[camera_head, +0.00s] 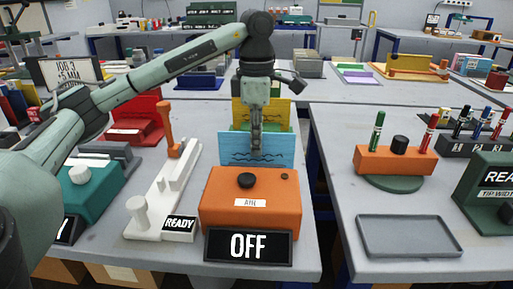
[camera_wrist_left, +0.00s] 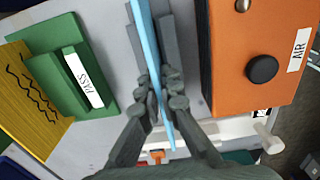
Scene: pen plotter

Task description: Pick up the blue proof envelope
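The blue proof envelope (camera_head: 235,150) stands upright behind the orange AIR box in the head view, with a dark wavy line on its face. It shows edge-on as a thin blue strip in the left wrist view (camera_wrist_left: 147,40). My left gripper (camera_head: 256,145) points down over the envelope's middle. Its fingers (camera_wrist_left: 158,60) lie close against both faces, shut on the envelope. The orange box hides the lower edge, so I cannot tell whether it touches the table. My right gripper is in neither view.
The orange AIR box (camera_head: 250,205) is close in front, with an OFF sign (camera_head: 248,246). Behind is a green PASS holder (camera_wrist_left: 45,75) with a yellow envelope (camera_wrist_left: 30,95). A white READY fixture (camera_head: 165,195) stands left. A grey tray (camera_head: 407,236) lies on the right table.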

